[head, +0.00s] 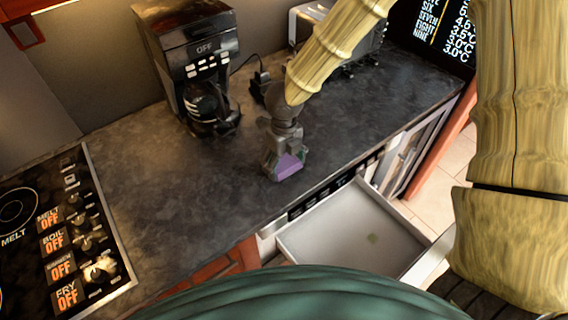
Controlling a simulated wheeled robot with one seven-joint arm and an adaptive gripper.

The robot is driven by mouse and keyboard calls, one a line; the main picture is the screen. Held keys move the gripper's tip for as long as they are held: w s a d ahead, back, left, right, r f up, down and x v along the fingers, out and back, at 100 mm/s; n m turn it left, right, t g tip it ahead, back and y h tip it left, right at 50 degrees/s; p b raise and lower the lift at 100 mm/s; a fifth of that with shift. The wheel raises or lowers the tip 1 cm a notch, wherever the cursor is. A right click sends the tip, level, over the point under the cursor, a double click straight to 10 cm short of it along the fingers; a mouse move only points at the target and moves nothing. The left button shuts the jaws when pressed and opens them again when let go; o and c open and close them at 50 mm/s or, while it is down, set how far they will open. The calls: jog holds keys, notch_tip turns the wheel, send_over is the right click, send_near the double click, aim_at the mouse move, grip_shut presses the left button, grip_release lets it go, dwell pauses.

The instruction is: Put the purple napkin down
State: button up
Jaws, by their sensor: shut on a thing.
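The purple napkin (288,166) is a small purple block-like shape between the fingers of my gripper (284,172). My gripper points down over the dark countertop (200,200), near its front edge, and is shut on the napkin. I cannot tell whether the napkin touches the counter. Part of the napkin is hidden by the fingers.
A coffee maker (195,60) stands at the back left, a toaster-like appliance (302,20) behind my arm. A stove (70,225) is at the left. Counter left of my gripper is clear.

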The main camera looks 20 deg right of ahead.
aim_at(284, 161)
jog(key=shift+f, duration=0.1)
jog(key=o, duration=1)
jog(key=shift+o, duration=0.2)
notch_tip(284, 161, up, 12)
jog(key=b, duration=0.2)
